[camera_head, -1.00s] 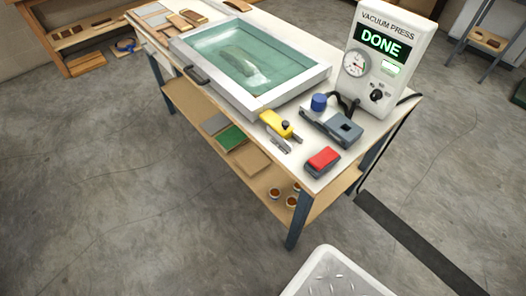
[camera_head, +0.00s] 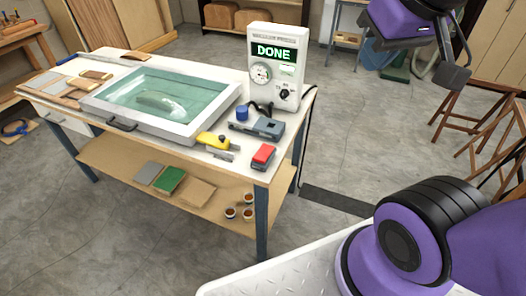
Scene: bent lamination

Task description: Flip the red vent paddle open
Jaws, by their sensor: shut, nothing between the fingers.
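The red vent paddle (camera_head: 263,153) is a small red piece lying on a dark grey base at the front right corner of the white bench top (camera_head: 210,170). It looks slightly tilted on its base; its hinge is too small to make out. My gripper (camera_head: 446,88) is at the upper right, high above the floor, well to the right of the bench and far from the paddle. It is shut and holds nothing that I can see.
The vacuum press box (camera_head: 273,70) reads DONE at the bench's back right. A grey clamp-like tool (camera_head: 262,128), blue cap (camera_head: 242,113) and yellow tool (camera_head: 212,140) lie near the paddle. The glass-lidded press (camera_head: 160,100) fills the bench's middle. Wooden stools (camera_head: 480,105) stand at right.

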